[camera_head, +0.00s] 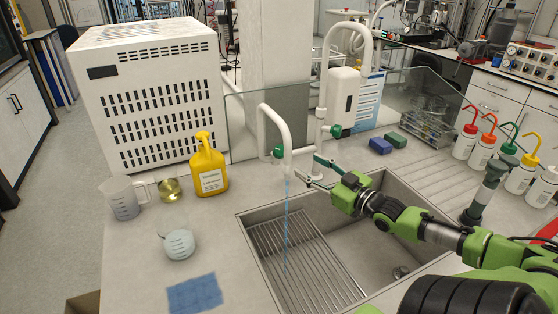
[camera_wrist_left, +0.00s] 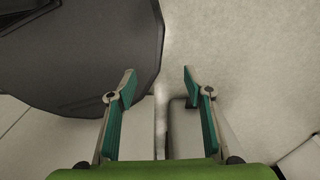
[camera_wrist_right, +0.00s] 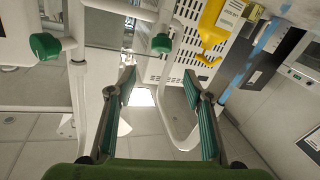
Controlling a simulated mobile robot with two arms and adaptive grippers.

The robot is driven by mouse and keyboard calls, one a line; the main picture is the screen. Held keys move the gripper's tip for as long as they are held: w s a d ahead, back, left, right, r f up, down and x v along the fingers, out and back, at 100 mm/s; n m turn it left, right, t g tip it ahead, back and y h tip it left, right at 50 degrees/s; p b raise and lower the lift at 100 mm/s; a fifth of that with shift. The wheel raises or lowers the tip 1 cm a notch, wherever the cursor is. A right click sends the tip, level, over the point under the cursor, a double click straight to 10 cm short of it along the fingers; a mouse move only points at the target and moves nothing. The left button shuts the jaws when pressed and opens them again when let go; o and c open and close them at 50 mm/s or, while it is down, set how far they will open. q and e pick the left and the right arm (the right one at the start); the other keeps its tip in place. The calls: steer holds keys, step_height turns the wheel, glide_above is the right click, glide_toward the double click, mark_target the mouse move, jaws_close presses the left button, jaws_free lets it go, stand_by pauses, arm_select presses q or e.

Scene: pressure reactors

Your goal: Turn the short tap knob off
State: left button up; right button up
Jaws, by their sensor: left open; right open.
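The short tap (camera_head: 271,116) is a white curved pipe at the back edge of the sink. Its green knob (camera_head: 277,152) is on its left side, and a blue water stream (camera_head: 287,215) falls from its spout. My right gripper (camera_head: 311,172) is open and empty, just right of the spout, apart from the knob. In the right wrist view the short tap's knob (camera_wrist_right: 161,43) shows beyond the open fingertips. A taller tap (camera_head: 361,40) with its own green knob (camera_head: 336,131) stands behind to the right. My left gripper (camera_wrist_left: 158,85) is open and empty, seen only in its wrist view.
The steel sink (camera_head: 405,190) has a wire rack in its left part. A yellow bottle (camera_head: 209,170), a beaker (camera_head: 124,199) and a round flask (camera_head: 179,244) stand to the left. A glass screen (camera_head: 245,122) is behind the short tap. Sponges (camera_head: 380,146) and wash bottles (camera_head: 466,134) are right.

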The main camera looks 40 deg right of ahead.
mark_target(280, 152)
arm_select(q)
steer(key=shift+w+f+b, duration=0.25)
steer(key=shift+f+b, duration=0.5)
steer(key=shift+f, duration=0.15)
steer(key=shift+w+f+b, duration=0.25)
steer(key=shift+f+b, duration=0.45)
steer(key=shift+f, duration=0.15)
arm_select(e)
steer(key=shift+w+d+f, duration=0.1)
steer(key=shift+w+f, duration=0.1)
steer(key=shift+w, duration=2.1)
steer(key=shift+w+a+f, duration=0.1)
steer(key=shift+w+f, duration=0.1)
steer(key=shift+w, duration=2.1)
steer(key=shift+w+d+f, duration=0.1)
steer(key=shift+w+f, duration=0.1)
steer(key=shift+w, duration=2.1)
steer(key=c, duration=1.1)
